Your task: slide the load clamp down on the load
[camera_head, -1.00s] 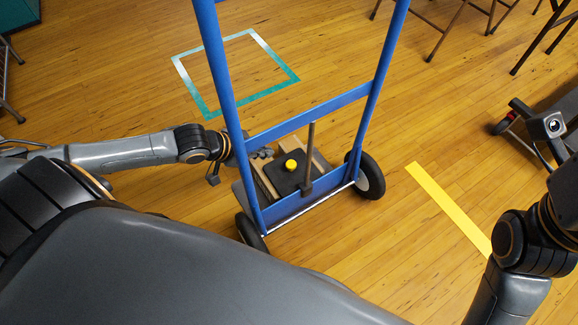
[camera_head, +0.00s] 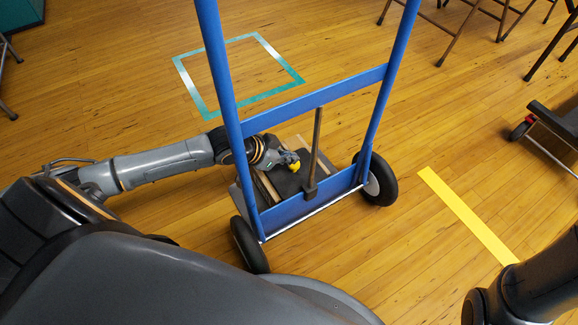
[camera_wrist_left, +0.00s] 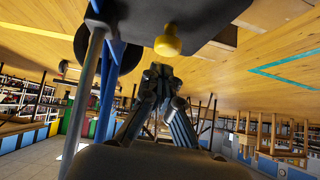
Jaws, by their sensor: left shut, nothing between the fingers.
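The load clamp is a dark plate (camera_head: 287,184) with a yellow knob (camera_head: 295,166), beside an upright metal rod (camera_head: 316,145) on the blue hand truck (camera_head: 318,100). Light wooden boards (camera_head: 262,187), the load, show beside and below the plate; any gap between them is hidden. My left gripper (camera_head: 288,158) reaches in from the left behind the truck's frame, at the knob. In the left wrist view the shut, empty fingers (camera_wrist_left: 161,72) point at the yellow knob (camera_wrist_left: 168,41) under the dark plate (camera_wrist_left: 205,14); I cannot tell if they touch. My right gripper is out of view.
The truck's wheels (camera_head: 379,183) stand on the wooden floor. A teal taped square (camera_head: 301,82) lies behind and a yellow strip (camera_head: 468,217) lies to the right. A dark cart (camera_head: 555,130) is at the right edge; folding chairs (camera_head: 455,30) stand at the back.

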